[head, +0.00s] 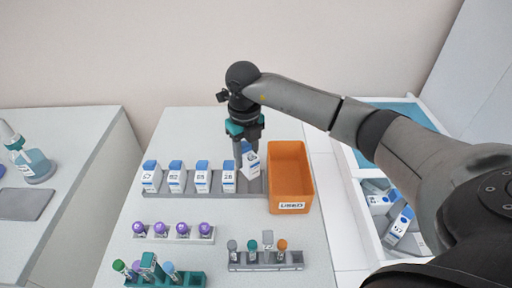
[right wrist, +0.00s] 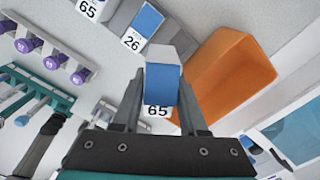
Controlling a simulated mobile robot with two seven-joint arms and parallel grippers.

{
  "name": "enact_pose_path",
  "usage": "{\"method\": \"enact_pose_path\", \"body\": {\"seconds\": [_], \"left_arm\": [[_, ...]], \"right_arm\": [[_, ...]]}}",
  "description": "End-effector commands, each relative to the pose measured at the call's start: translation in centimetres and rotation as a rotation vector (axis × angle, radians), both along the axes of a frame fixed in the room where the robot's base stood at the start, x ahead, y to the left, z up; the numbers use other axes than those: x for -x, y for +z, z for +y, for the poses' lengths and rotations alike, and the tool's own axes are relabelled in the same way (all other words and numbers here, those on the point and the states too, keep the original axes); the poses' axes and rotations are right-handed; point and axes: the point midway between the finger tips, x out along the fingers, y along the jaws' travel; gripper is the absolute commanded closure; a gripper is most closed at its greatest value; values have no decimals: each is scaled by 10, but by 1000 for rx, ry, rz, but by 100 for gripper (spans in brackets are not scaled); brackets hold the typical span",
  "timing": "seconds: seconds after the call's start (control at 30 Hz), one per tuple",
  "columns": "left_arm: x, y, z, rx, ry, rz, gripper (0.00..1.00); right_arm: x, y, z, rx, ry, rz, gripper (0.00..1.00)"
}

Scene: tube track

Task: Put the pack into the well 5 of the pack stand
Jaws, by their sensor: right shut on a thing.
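The held pack (head: 250,160) is white with a blue top and looks tilted in the head view. My right gripper (head: 247,142) is shut on it, above the right end of the grey pack stand (head: 255,187). In the right wrist view the pack (right wrist: 162,85) sits between the fingers of the gripper (right wrist: 160,115), and its label reads 65. Several similar packs stand in a row in the stand; the rightmost one (head: 229,177) is left of the held pack. I cannot tell whether the held pack touches the stand. My left gripper is not in view.
An orange bin (head: 290,207) stands close to the right of the stand. In front are a rack of purple-capped tubes (head: 175,237), a grey rack (head: 265,266) and a teal rack (head: 180,280). A white tray (head: 375,250) at right holds more packs.

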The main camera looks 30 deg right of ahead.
Motion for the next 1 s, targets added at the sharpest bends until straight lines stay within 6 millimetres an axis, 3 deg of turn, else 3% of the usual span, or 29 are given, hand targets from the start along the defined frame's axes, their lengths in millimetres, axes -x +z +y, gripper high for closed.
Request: {"method": "enact_pose_path", "body": {"seconds": [0.2, 0.4, 0.67, 1.0], "left_arm": [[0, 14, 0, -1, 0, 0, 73], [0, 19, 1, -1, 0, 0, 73], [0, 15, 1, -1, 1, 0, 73], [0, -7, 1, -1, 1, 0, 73]], "right_arm": [[-3, -5, -18, -1, -352, 1, 100], [-4, -10, -29, 0, -551, 0, 100], [-5, -16, -31, 0, -606, -1, 100], [-4, -43, -31, -1, -602, 0, 100]]}}
